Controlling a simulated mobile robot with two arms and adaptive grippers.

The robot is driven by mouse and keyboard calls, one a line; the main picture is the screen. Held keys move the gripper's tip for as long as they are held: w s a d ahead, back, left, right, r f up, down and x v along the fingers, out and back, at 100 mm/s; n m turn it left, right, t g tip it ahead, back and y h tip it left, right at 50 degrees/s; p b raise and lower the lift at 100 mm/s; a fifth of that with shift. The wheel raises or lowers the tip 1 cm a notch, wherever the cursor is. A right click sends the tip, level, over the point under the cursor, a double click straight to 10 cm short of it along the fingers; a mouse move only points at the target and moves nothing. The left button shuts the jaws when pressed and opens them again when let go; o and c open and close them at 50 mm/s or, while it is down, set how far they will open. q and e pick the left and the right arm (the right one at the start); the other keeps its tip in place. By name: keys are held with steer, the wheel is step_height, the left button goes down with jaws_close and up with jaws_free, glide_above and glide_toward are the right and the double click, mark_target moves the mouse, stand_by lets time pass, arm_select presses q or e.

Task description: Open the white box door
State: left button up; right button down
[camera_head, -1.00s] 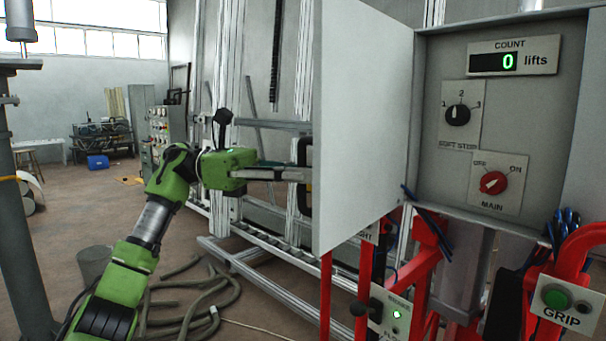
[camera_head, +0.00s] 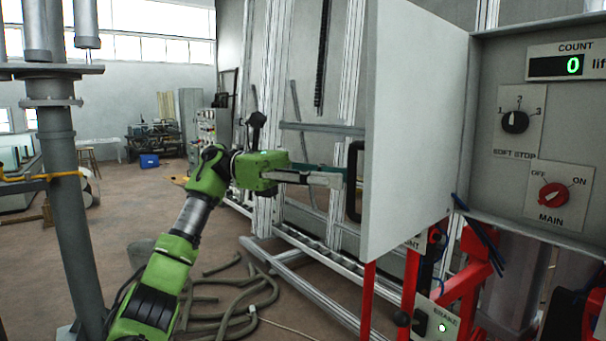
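My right gripper is not in view.
Inside the box are a count display (camera_head: 557,66) reading 0, a soft stop knob (camera_head: 515,121) and a red main switch (camera_head: 553,195). Red frame bars (camera_head: 367,312) stand below the door. Grey hoses (camera_head: 215,310) lie on the floor. A grey post (camera_head: 70,210) stands at left.

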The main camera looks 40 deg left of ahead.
arm_select(q)
steer(key=v, duration=0.8)
steer(key=shift+a, duration=0.15)
